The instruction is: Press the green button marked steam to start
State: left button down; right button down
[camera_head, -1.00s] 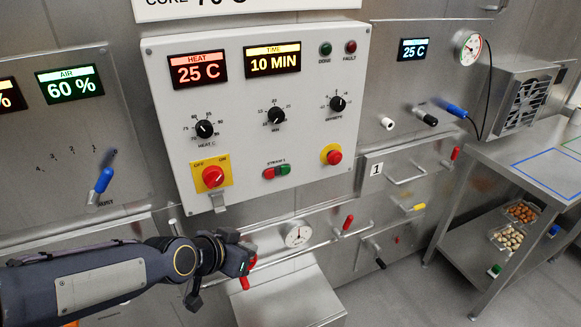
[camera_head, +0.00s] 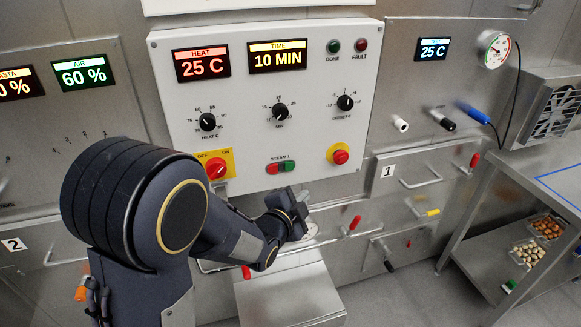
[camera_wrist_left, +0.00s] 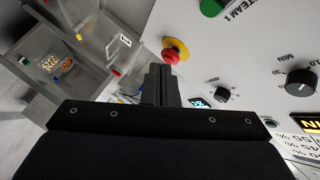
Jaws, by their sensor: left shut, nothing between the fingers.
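The green button (camera_head: 288,167) sits beside a red button (camera_head: 272,168) under the "STEAM 1" label, low in the middle of the white control panel (camera_head: 240,120). In the left wrist view the green button (camera_wrist_left: 212,7) is at the top edge beside "STEAM 1", partly cut off. My left gripper (camera_head: 303,196) is shut and empty, just below and a little right of the green button, apart from it in the picture. It also shows in the left wrist view (camera_wrist_left: 160,72), fingers together. How far its tips stand from the panel is hard to tell. My right gripper is not in view.
A red emergency knob (camera_head: 340,156) on a yellow base is right of the buttons. Red-handled levers (camera_head: 355,222) and a steel box (camera_head: 290,297) are below.

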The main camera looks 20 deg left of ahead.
aim_at(290, 166)
pick_arm(q)
jog(key=shift+w+a, duration=0.1)
jog(key=shift+w+a+b, duration=0.15)
jog(key=shift+w+a, duration=0.65)
jog(key=shift+w, duration=0.4)
jog(key=shift+w+a+b, duration=0.1)
jog(key=shift+w+a, duration=0.7)
jog(key=shift+w, duration=0.35)
jog(key=shift+w+a+b, duration=0.15)
jog(key=shift+w+a, duration=0.65)
jog(key=shift+w, duration=0.4)
jog(key=shift+w, duration=0.1)
jog(key=shift+w+a+b, duration=0.25)
jog(key=shift+b, duration=0.05)
